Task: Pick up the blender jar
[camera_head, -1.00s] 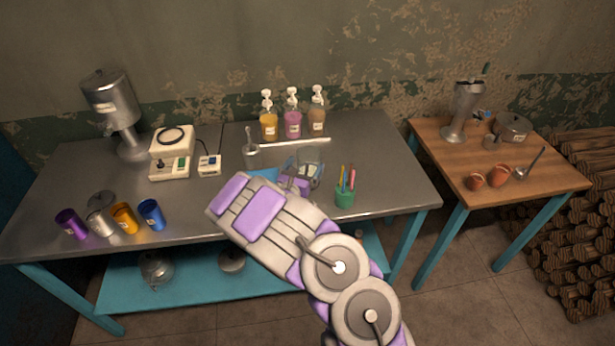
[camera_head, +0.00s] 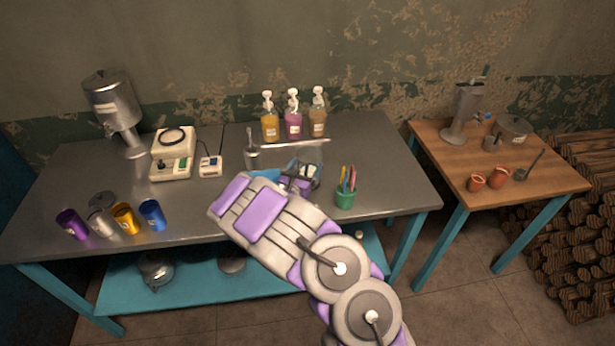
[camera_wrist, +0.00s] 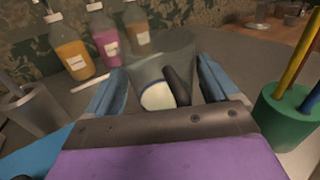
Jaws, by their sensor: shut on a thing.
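The blender jar (camera_wrist: 160,58) is a clear, see-through vessel with a dark handle, in front of the pump bottles in the wrist view. In the head view its upper part (camera_head: 309,157) shows just beyond my gripper (camera_head: 298,182), and the arm hides the rest. I cannot tell whether the jar's bottom touches the table.
A green cup of pens (camera_head: 345,198) stands close on the right. Pump bottles (camera_head: 293,125) stand behind, and a metal cup with a utensil (camera_head: 251,158) is to the left. A white appliance base (camera_head: 171,170) and coloured cups (camera_head: 124,218) stand farther left on the metal table (camera_head: 222,200).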

